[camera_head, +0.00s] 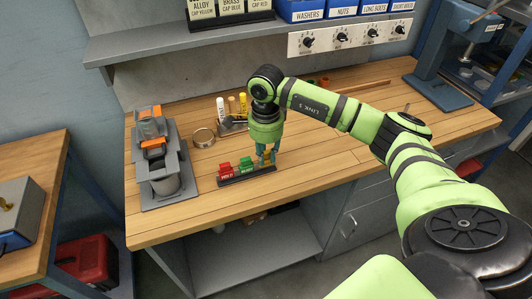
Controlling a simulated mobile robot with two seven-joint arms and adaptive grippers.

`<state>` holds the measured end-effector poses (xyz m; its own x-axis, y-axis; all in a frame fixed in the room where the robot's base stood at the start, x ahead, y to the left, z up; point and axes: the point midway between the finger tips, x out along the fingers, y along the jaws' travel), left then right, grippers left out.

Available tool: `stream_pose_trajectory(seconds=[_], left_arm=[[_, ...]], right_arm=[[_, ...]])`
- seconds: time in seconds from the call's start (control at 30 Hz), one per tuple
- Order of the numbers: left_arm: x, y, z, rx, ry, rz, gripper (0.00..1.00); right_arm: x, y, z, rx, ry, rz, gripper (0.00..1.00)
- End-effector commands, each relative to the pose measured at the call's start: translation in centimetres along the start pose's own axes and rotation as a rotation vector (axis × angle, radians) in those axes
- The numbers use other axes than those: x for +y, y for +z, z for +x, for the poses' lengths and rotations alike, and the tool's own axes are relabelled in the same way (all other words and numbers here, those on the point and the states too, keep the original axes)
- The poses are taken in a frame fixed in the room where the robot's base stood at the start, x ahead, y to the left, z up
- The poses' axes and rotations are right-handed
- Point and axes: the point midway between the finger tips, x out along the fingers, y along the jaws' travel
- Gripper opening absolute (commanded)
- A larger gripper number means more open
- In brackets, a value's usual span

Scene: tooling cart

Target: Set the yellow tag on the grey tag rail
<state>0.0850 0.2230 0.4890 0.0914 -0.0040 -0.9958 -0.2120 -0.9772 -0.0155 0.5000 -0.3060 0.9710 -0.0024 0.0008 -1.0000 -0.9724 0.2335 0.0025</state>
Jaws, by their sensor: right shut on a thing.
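The grey tag rail (248,176) lies on the wooden workbench near its front edge. A red tag (225,170) stands at its left end and a green tag (246,166) stands near its middle. My right gripper (266,160) points down over the right end of the rail. It is shut on the yellow tag (269,156), which is partly hidden by the fingers. The yellow tag is at or just above the rail; I cannot tell whether it touches. My left gripper is not in view.
A grey fixture with orange parts (166,178) stands at the left of the bench (320,165). A metal ring (203,138) and a holder with several markers (233,122) are behind the rail. A blue press stand (436,92) is at the right. The bench's front right is clear.

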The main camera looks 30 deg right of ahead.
Motion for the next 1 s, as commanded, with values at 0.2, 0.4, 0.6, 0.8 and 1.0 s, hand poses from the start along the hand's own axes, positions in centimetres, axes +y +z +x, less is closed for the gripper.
stream_pose_trajectory(seconds=[0.2, 0.4, 0.6, 0.8, 1.0], left_arm=[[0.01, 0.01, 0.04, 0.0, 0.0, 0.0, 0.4], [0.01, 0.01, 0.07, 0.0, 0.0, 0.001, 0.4], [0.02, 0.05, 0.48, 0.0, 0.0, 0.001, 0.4], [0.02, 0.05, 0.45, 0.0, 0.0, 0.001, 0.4], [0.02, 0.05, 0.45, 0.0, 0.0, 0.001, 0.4]], right_arm=[[-0.02, -0.01, 0.01, 0.0, -0.001, 0.001, 0.08], [-0.03, -0.01, 0.03, 0.0, -0.001, 0.0, 0.08], [-0.04, 0.0, 0.17, 0.0, -0.001, 0.0, 0.08], [-0.03, 0.0, 0.08, 0.0, -0.001, 0.0, 0.08], [-0.03, 0.01, 0.09, 0.0, -0.001, 0.0, 0.46]])
